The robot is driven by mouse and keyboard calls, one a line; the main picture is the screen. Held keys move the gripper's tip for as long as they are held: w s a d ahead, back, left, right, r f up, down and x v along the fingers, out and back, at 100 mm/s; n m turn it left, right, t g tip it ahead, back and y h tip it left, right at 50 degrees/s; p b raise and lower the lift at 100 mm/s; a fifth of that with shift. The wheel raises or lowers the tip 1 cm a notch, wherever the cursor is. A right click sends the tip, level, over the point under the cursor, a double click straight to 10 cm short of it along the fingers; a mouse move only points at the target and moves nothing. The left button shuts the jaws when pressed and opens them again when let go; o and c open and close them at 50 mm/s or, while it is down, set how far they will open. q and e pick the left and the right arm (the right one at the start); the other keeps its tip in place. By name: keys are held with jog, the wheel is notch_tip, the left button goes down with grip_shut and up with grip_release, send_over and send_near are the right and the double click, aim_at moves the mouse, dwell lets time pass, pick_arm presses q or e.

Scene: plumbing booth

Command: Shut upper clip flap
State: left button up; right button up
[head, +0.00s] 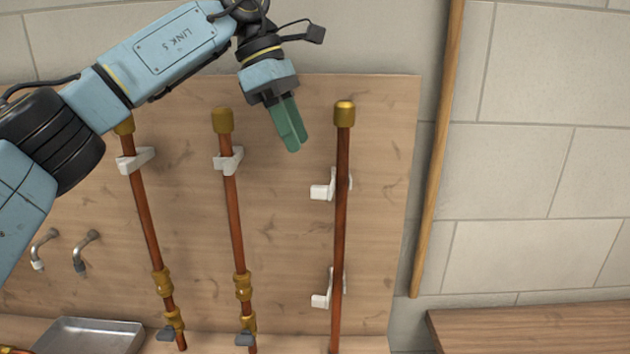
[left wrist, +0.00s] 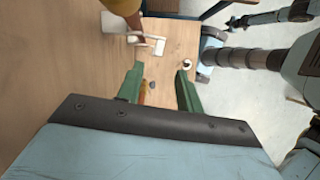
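The upper clip (head: 324,191) is white and sits on the board at the right-hand copper pipe (head: 341,225). Its flap sticks out to the left of the pipe and looks open. A white clip (left wrist: 150,42) also shows beyond my fingers in the left wrist view; I cannot tell for sure which clip it is. My left gripper (head: 297,147) has green fingers and is above and left of the upper clip, apart from it. In the left wrist view my left gripper (left wrist: 160,85) has its fingers apart with nothing held. My right gripper is not visible.
The lower clip (head: 322,300) also sticks out left of the right pipe. Two more copper pipes (head: 235,225) with white clips stand to the left. A metal tray (head: 90,336) is at lower left. A wooden pole (head: 436,170) leans right of the board.

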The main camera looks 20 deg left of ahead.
aim_at(318, 186)
pick_arm(q)
jog(key=x, duration=0.8)
jog(key=shift+w+d+f, duration=0.1)
jog(key=shift+d+f, duration=0.05)
jog(key=shift+f, duration=0.15)
grip_shut()
